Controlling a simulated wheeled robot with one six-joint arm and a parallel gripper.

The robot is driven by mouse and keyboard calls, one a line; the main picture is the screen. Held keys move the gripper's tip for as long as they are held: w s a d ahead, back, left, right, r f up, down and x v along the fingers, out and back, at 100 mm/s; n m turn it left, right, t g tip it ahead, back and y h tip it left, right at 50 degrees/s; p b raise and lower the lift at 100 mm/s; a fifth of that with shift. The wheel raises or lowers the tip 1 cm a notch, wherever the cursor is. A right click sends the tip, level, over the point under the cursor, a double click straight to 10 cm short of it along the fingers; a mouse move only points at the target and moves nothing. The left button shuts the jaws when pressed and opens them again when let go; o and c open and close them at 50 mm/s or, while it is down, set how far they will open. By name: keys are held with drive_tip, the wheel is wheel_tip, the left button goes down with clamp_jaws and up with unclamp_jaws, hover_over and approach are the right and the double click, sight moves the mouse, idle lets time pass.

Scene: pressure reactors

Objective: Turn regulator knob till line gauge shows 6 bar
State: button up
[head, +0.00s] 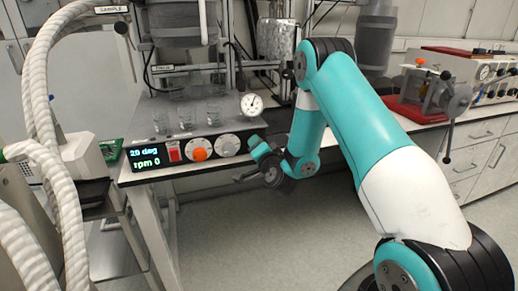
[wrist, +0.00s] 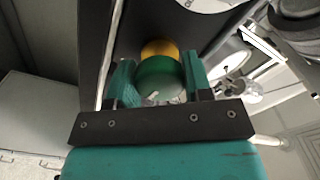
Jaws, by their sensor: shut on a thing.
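The green regulator knob (wrist: 158,78), with a yellow collar (wrist: 160,47) behind it, is between the two teal fingers of my gripper (wrist: 160,72) in the wrist view. My gripper is shut on the knob. In the head view my gripper (head: 257,146) reaches the bench front at the right of the control panel, and I cannot make out the knob there. The round white line gauge (head: 252,104) stands just above my gripper. Its dark needle is visible, but the scale is too small to read. The gauge also shows edge-on in the wrist view (wrist: 234,60).
A control panel (head: 188,152) with an orange knob, a grey dial and a display reading "20 deg" and "rpm 0" is left of my gripper. Glass beakers (head: 187,117) stand behind it. White hoses (head: 40,100) hang at the left. The floor before the bench is clear.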

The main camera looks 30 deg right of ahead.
drive_tip(key=shift+f, duration=0.1)
idle(0.3)
drive_tip(key=o, duration=0.9)
